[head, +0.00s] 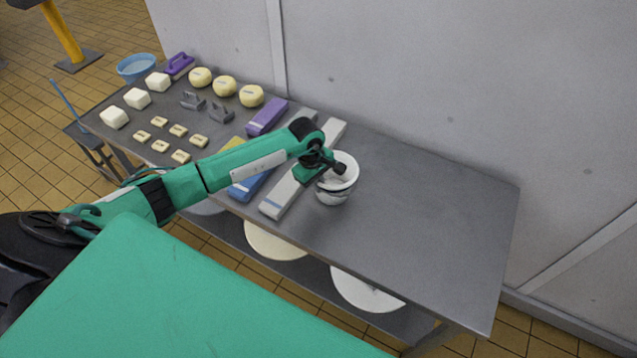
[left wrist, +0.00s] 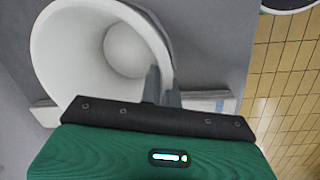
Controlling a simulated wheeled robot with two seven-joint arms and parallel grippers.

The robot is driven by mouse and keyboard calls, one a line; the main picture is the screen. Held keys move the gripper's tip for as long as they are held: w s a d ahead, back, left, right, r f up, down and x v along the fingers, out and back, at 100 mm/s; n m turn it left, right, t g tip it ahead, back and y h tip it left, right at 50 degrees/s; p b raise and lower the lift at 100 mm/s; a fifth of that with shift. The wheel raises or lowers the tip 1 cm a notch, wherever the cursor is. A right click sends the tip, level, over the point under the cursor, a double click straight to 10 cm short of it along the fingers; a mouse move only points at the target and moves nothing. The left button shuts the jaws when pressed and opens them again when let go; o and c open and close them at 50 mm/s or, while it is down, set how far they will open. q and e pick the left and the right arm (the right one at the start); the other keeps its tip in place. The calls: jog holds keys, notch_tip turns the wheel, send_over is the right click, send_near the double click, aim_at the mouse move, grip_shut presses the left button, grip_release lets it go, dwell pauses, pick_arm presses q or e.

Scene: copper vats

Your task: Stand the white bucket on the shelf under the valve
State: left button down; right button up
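The white bucket (head: 348,163) is at the front middle of the grey metal table, upright or nearly so. I cannot tell whether its base touches the table top. My left gripper (head: 333,178) is at its rim. In the left wrist view the bucket (left wrist: 50,50) shows its open, empty inside. The fingers of my left gripper (left wrist: 162,88) are close together, one inside the wall and one outside, with the rim between them. My right gripper is not in view. Neither the valve nor a shelf under it can be made out.
The metal table (head: 430,210) is bare to the right of the bucket. Pale round containers (head: 362,290) are on the lower shelf. A wall (head: 430,80) runs behind.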

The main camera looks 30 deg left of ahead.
pick_arm(q)
jog(key=c, duration=1.6)
grip_release()
jog(key=shift+f, duration=0.1)
jog(key=shift+c, duration=0.2)
